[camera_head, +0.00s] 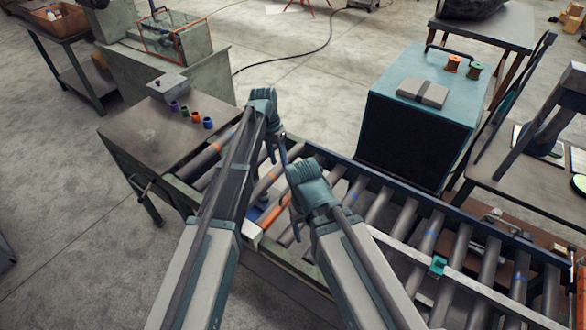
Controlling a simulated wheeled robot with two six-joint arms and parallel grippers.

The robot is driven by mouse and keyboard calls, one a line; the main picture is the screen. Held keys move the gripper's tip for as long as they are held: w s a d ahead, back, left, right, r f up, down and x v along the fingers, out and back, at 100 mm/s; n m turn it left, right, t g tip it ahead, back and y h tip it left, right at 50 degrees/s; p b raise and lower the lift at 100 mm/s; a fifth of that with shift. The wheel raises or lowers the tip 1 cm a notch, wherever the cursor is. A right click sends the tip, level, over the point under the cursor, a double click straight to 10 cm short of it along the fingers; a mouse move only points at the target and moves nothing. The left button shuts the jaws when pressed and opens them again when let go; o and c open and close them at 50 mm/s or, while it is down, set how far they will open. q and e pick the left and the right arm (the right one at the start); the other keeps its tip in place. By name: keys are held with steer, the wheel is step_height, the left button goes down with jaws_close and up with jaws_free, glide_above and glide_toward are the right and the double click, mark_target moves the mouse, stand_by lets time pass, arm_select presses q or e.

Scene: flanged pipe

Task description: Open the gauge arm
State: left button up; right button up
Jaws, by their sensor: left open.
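I cannot pick out the gauge arm or a flanged pipe for certain. A pale bar with an orange part (262,232) lies at the near side of the roller conveyor, between my two arms, with a small blue part (254,213) beside it. My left gripper (276,152) is open, over the far rail of the conveyor, with its fingers pointing down and nothing seen between them. My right gripper (295,222) is just right of the pale bar, over the rollers. Its fingers are mostly hidden by its own wrist, so its opening is unclear. My arms hide part of the conveyor.
The roller conveyor (375,207) runs to the lower right, with a teal block (437,266) on its near rail. A table (150,140) with several small coloured rings stands at left. A teal-topped cabinet (415,125) stands behind the conveyor. Open floor (290,85) lies beyond.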

arm_select(q)
steer(key=shift+w+d+r, duration=0.1)
steer(key=shift+w+r, duration=0.3)
steer(key=shift+w, duration=0.2)
arm_select(e)
steer(key=shift+d+r, duration=0.1)
steer(key=shift+r, duration=0.25)
arm_select(q)
steer(key=shift+f, duration=0.1)
steer(key=b, duration=1.4)
glide_above(284, 200)
steer(key=w+d, duration=0.1)
steer(key=w, duration=0.1)
step_height(284, 200, down, 13)
steer(key=shift+f, duration=0.2)
arm_select(e)
step_height(284, 200, down, 14)
steer(key=shift+r, duration=0.2)
arm_select(q)
steer(key=shift+p, duration=0.3)
arm_select(e)
steer(key=shift+w, duration=0.1)
arm_select(q)
jaws_close()
steer(key=shift+s, duration=0.1)
